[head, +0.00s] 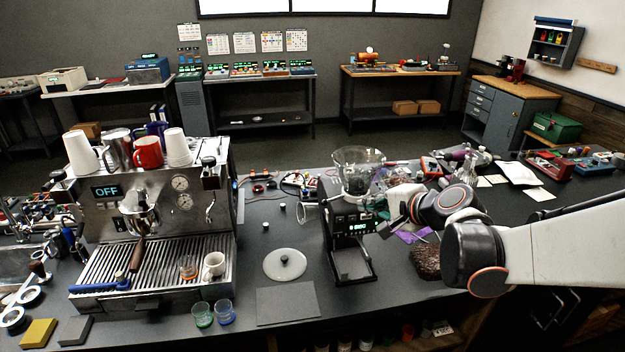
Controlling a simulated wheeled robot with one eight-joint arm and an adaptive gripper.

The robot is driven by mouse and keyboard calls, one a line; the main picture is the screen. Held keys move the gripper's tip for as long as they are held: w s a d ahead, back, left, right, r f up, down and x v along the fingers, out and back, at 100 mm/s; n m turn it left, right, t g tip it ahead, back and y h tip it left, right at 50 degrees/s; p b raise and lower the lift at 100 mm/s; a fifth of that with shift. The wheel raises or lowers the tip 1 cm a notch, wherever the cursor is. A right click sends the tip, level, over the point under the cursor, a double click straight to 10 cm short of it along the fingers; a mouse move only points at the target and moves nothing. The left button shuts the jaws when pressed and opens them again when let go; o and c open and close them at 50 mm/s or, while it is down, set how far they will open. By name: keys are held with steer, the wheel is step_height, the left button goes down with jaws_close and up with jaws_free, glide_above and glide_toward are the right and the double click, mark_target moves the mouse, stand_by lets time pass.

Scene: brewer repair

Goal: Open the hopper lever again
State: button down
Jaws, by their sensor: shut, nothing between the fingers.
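The grinder (350,222) stands upright on the dark counter, with a lit display on its front. Its clear glass hopper (356,163) sits on top and looks open at the top. I cannot make out the hopper lever; it is too small or hidden near my gripper. My gripper (387,225) is at the right side of the grinder, just below the hopper, with its fingers shut and nothing in them. I cannot tell whether it touches the grinder. My arm comes in from the right.
An espresso machine (160,215) carrying cups stands at left. A round pale lid (286,264) and a grey mat (288,306) lie in front of and left of the grinder. A dark brown lump (427,262) lies below my arm. Tools and cables clutter the counter behind.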

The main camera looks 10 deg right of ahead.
mark_target(335, 199)
steer(key=b+x, duration=0.5)
steer(key=x, duration=0.9)
steer(key=shift+w+b, duration=0.1)
steer(key=shift+b, duration=0.25)
steer(key=shift+w, duration=0.1)
